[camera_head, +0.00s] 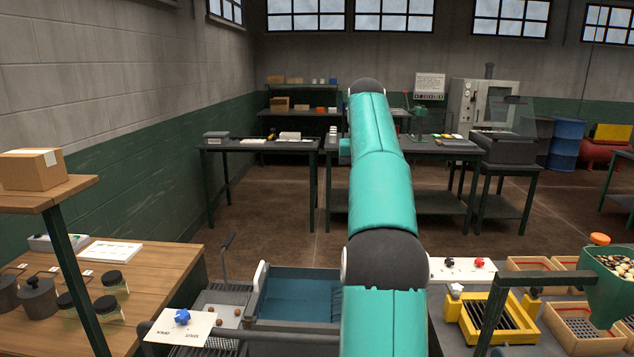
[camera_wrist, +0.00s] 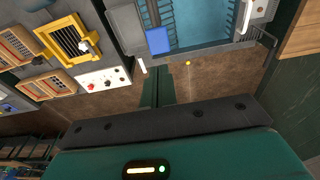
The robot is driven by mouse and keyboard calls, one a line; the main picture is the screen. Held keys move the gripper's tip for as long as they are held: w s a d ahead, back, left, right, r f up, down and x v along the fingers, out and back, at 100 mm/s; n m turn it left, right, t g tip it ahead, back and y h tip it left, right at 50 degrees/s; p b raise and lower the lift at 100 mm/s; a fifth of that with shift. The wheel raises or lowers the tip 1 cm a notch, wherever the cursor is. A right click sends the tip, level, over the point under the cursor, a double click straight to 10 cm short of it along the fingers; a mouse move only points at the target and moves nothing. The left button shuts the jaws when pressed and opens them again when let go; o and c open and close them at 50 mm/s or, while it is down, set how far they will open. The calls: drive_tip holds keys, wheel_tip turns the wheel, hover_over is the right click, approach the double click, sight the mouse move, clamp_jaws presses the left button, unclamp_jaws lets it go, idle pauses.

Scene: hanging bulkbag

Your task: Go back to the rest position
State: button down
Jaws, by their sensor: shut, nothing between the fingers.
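My gripper (camera_wrist: 157,72) shows in the wrist view as two dark green fingers side by side, shut with nothing between them. It points down over bare brown floor, apart from the bench equipment. In the camera_head view my teal arm rises through the middle of the picture, and my gripper cannot be made out there. A blue-lined basin (camera_head: 300,297) lies just left of my arm; it also shows at the top of the wrist view (camera_wrist: 205,15), with a blue square piece (camera_wrist: 158,40) at its edge.
A white panel (camera_head: 445,268) with knobs, a yellow grated frame (camera_head: 469,328), wooden trays (camera_head: 583,342) and a green hopper (camera_head: 612,300) stand to the right.

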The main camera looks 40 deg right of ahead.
drive_tip(key=w+a+n+t, duration=0.2)
drive_tip(key=a+n, duration=0.3)
drive_tip(key=a, duration=2.3)
drive_tip(key=s+a+f+n+t, duration=0.1)
drive_tip(key=s+a+f+n, duration=0.1)
drive_tip(key=s+a+f, duration=0.6)
drive_tip(key=s+a+f+n+t+y, duration=0.1)
drive_tip(key=s+a+f+n, duration=0.1)
drive_tip(key=s+a+f, duration=0.5)
drive_tip(key=a+f, duration=0.2)
drive_tip(key=a, duration=0.3)
drive_tip(key=shift+s+n+t, duration=0.3)
drive_tip(key=shift+s+n, duration=0.1)
drive_tip(key=shift+a, duration=0.1)
